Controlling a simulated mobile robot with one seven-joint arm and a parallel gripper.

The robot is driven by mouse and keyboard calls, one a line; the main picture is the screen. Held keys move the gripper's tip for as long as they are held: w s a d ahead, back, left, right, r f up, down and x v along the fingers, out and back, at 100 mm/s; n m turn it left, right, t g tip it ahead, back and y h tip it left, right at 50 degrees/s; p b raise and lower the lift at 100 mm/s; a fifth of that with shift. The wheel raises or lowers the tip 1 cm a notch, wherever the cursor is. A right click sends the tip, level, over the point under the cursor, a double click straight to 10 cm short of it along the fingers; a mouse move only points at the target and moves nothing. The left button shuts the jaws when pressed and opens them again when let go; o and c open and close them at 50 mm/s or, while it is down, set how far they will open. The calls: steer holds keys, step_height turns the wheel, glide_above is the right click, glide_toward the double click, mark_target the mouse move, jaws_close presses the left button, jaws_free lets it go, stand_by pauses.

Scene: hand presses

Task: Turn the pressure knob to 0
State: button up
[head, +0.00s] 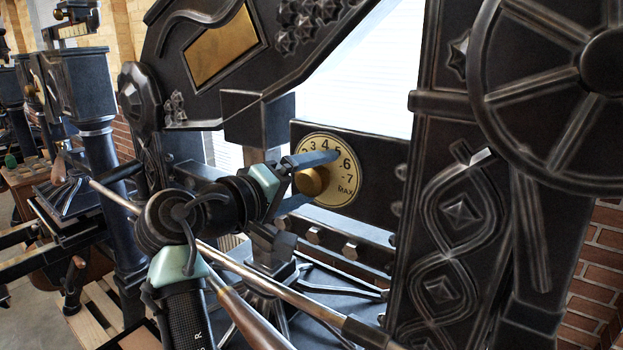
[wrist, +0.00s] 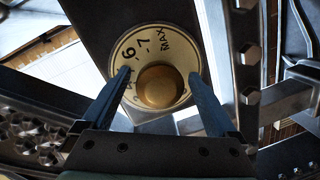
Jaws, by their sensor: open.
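The pressure knob (head: 312,181) is a round brass knob in the middle of a cream dial (head: 345,186) on the dark press frame. My gripper (head: 318,178) is open at the dial, with one finger above the knob and one below. In the wrist view the knob (wrist: 161,87) sits between the two fingers (wrist: 160,72), with visible gaps on both sides. I cannot see a pointer on the knob.
A long metal bar with a wooden handle (head: 245,318) crosses below my arm. A large spoked wheel (head: 530,85) is at the upper right. Bolts (head: 350,249) line the frame below the dial. Other presses (head: 80,90) stand at the left.

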steer(key=b+v, duration=0.6)
steer(key=v, duration=0.7)
